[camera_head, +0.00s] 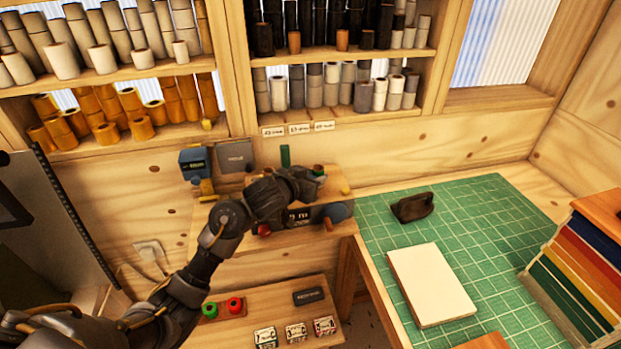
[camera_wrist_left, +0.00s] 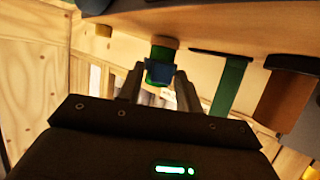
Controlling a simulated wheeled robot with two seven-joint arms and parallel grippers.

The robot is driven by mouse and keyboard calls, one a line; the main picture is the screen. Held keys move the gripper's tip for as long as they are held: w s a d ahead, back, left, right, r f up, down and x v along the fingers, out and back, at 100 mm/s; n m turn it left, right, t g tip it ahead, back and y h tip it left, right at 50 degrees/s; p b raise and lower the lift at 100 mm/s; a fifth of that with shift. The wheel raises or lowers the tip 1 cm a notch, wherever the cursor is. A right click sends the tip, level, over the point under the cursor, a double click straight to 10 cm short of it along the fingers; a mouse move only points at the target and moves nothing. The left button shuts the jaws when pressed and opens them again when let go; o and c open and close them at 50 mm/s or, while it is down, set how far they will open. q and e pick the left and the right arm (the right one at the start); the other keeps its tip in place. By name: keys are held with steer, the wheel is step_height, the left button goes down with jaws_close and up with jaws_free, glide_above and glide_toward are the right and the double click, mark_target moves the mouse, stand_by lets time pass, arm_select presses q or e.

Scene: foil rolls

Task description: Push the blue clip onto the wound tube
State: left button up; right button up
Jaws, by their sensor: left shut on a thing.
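My left gripper (camera_head: 312,182) is over the wooden shelf at the back wall, seen small and dark in the head view. In the left wrist view its two fingers (camera_wrist_left: 160,90) are shut on the blue clip (camera_wrist_left: 160,71). The green wound tube (camera_wrist_left: 163,53), with a tan end, shows right behind the clip, and green also shows below it. The clip overlaps the tube in this view; I cannot tell whether it is seated around it or only touching. In the head view the gripper hides the clip. My right gripper is not in view.
A green strip (camera_head: 285,156) stands behind the gripper. A blue box (camera_head: 195,163) and a grey box (camera_head: 235,155) stand left of it. A green cutting mat (camera_head: 500,225) at right holds a white block (camera_head: 431,284) and a dark object (camera_head: 413,207).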

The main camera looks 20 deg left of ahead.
arm_select(q)
steer(key=shift+w, duration=0.2)
stand_by(0.7)
steer(key=o, duration=1)
steer(key=shift+o, duration=0.2)
steer(key=shift+s, duration=0.1)
steer(key=p+v, duration=0.4)
steer(key=v, duration=0.6)
steer(key=shift+s+r, duration=0.15)
steer(key=shift+s, duration=0.15)
